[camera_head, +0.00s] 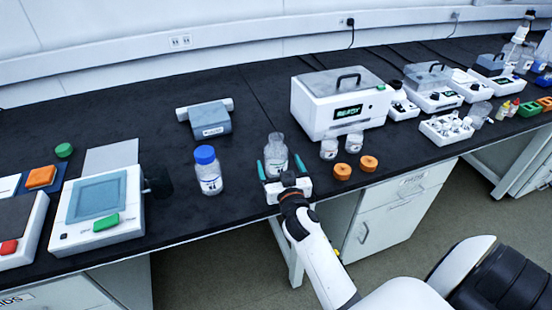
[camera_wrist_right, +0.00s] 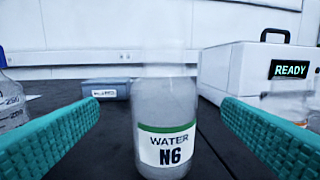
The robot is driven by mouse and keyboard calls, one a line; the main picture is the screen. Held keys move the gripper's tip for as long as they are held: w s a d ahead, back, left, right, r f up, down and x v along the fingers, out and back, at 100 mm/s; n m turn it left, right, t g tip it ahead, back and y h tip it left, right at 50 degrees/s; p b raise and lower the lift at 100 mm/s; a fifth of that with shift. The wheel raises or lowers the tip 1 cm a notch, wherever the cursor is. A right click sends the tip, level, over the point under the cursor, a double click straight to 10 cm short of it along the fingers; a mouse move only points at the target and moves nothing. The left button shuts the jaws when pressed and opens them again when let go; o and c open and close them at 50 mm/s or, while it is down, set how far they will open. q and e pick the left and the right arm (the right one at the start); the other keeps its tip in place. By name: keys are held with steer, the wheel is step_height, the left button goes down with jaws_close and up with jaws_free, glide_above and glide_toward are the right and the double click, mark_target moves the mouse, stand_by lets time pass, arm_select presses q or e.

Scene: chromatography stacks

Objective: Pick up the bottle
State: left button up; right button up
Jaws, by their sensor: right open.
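A clear, uncapped bottle (camera_head: 276,155) stands upright on the black bench in the head view. In the right wrist view the bottle (camera_wrist_right: 163,110) is in the middle, with a white label reading "WATER N6" and a green band. My right gripper (camera_head: 276,168) is open around the bottle, one teal finger on each side. In the right wrist view gaps show between the bottle and both fingers. The bottle's top is faint against the wall there. My left gripper is not in view.
A blue-capped bottle (camera_head: 207,170) stands to the left. A grey device (camera_head: 209,118) sits behind left.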

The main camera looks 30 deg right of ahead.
steer(key=x, duration=0.5)
steer(key=f+x, duration=0.1)
steer(key=x, duration=0.2)
steer(key=shift+s+d, duration=0.1)
steer(key=shift+d, duration=0.1)
steer(key=c, duration=1.2)
